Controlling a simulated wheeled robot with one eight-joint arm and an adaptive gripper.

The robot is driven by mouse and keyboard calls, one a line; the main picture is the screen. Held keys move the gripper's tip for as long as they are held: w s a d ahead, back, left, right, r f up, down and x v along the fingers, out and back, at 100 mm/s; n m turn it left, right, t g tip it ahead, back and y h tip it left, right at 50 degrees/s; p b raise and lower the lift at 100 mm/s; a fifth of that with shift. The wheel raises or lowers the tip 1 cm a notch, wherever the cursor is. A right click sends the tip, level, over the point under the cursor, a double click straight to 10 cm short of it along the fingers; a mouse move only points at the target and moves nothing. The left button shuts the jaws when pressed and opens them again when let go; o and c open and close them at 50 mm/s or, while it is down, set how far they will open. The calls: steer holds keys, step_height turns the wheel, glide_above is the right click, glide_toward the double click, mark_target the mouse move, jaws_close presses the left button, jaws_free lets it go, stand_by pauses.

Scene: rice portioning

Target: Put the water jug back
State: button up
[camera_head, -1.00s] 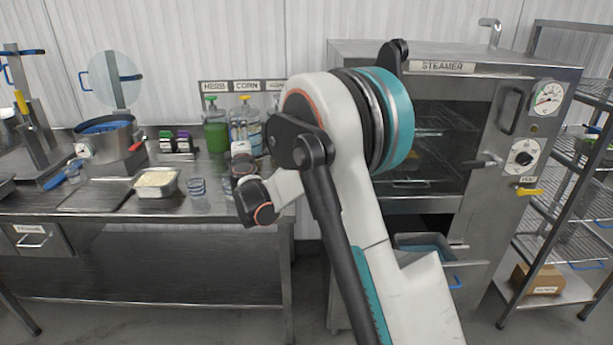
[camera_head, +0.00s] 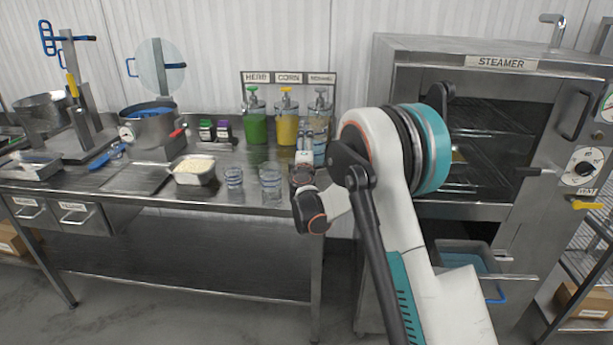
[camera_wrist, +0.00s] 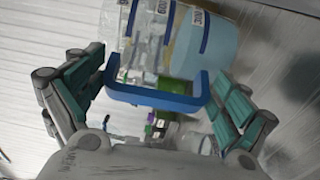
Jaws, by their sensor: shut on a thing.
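The water jug (camera_wrist: 190,35) is clear, with blue stripes and a blue handle (camera_wrist: 155,98), and fills the top of the wrist view. My gripper (camera_wrist: 158,84) is shut on the jug, its teal-padded fingers on both sides of the handle. In the head view the jug (camera_head: 319,142) shows partly behind my gripper (camera_head: 304,168), at the right end of the steel table, in front of the rightmost pump bottle. Its base is hidden, so I cannot tell whether it touches the table.
Clear cups (camera_head: 271,184) stand left of my gripper, near the front edge. A rice tray (camera_head: 194,176) is farther left. Green (camera_head: 256,125) and yellow (camera_head: 287,126) pump bottles stand behind. The steamer (camera_head: 455,55) is on the right, its drawer (camera_head: 470,258) pulled out.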

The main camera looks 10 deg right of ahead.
steer(key=shift+f+b, duration=1.15)
steer(key=shift+f, duration=2.75)
steer(key=shift+f, duration=0.15)
steer(key=o, duration=1.8)
steer(key=shift+c, duration=0.2)
